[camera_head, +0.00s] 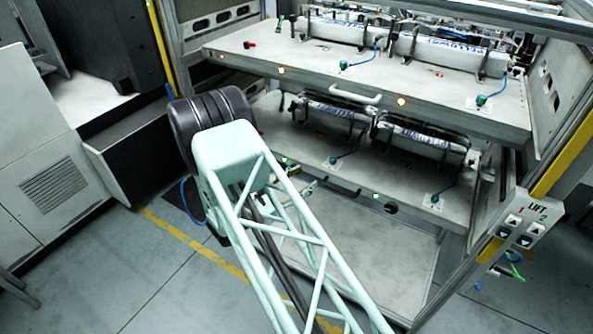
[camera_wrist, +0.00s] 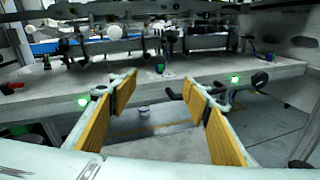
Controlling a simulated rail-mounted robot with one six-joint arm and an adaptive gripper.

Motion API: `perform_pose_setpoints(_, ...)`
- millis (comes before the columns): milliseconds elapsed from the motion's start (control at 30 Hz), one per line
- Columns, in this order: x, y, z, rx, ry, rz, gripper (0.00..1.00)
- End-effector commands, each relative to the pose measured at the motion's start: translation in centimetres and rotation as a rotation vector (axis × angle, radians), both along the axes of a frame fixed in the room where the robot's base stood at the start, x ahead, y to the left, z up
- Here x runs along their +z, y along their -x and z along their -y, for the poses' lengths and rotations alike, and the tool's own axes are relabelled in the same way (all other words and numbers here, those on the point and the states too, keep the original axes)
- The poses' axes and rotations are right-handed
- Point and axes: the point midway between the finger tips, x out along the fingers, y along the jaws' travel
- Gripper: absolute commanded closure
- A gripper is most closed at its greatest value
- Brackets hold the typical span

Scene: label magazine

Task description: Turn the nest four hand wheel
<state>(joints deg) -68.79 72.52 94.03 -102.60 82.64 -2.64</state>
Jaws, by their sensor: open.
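In the wrist view my gripper (camera_wrist: 160,84) is open and empty, its yellow-padded fingers spread wide before the front edge of a shelf. A dark round knob, possibly the hand wheel (camera_wrist: 260,80), sits on that edge to the right of the right finger, beside a green light (camera_wrist: 234,79). It is apart from the gripper. A similar dark knob (camera_head: 391,208) shows on the lower shelf's front edge in the head view. I can read no nest number, so I cannot tell which nest it belongs to. In the head view my arm mostly hides the gripper.
The lower shelf (camera_head: 455,213) carries label rolls in black holders, and the upper shelf (camera_head: 490,112) overhangs it. A handle (camera_head: 355,96) juts from the upper shelf. A lift button panel (camera_head: 521,226) is on the right post. A grey cabinet (camera_head: 45,185) stands left. Floor is clear in front.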

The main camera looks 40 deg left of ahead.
Motion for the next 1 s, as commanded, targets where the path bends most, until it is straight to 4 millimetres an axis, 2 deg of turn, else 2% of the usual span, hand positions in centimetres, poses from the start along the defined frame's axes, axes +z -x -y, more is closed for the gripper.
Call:
perform_pose_setpoints(33, -0.9, 1.1, -1.3, 0.032, 0.013, 0.008, 0.56)
perform_pose_setpoints(200, -3.4, 4.3, -5.2, 0.129, 0.048, 0.038, 0.56)
perform_pose_setpoints(400, -5.6, 7.2, -8.1, 0.211, 0.075, 0.063, 0.56)
perform_pose_setpoints(600, -6.4, 8.4, -9.2, 0.242, 0.084, 0.073, 0.56)
perform_pose_setpoints(1000, -6.5, 8.4, -9.3, 0.244, 0.085, 0.075, 0.56)
